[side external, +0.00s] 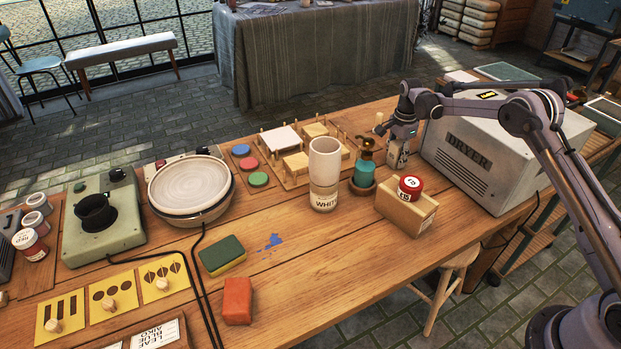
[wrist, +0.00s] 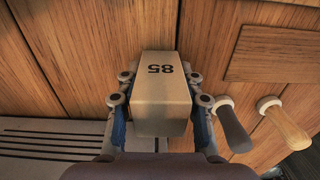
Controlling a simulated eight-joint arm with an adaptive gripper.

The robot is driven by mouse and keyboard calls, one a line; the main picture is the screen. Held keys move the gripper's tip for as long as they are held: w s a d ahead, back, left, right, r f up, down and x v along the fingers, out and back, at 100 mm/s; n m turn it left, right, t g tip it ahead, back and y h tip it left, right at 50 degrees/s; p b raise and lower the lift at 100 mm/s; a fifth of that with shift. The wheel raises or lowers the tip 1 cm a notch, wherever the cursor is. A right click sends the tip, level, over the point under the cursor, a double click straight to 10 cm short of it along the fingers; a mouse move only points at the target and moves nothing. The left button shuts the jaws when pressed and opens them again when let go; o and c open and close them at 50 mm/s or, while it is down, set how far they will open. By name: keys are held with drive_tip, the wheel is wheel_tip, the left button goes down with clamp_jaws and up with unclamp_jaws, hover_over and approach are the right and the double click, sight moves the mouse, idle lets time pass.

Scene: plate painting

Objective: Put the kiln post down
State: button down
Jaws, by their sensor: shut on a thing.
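The kiln post (wrist: 160,112) is a pale beige block marked "85", seen from above in the wrist view. My gripper (wrist: 160,106) is shut on it, with one finger against each side. In the side external view my gripper (side external: 403,131) points down beside the dryer, and the post (side external: 397,156) shows below it, upright, behind the cardboard box. The box hides part of the area near the post's foot. I cannot tell whether the post touches the table.
The grey dryer (side external: 490,150) stands close on the right. A cardboard box (side external: 409,217) with a red-lidded jar (side external: 410,188) and a teal bottle (side external: 364,174) stand nearby. Two tool handles, one dark (wrist: 232,126) and one wooden (wrist: 285,122), are right of the post in the wrist view.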

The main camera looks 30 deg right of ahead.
drive_tip(key=c, duration=0.8)
unclamp_jaws()
drive_tip(key=shift+f, duration=0.1)
drive_tip(key=shift+c, duration=0.2)
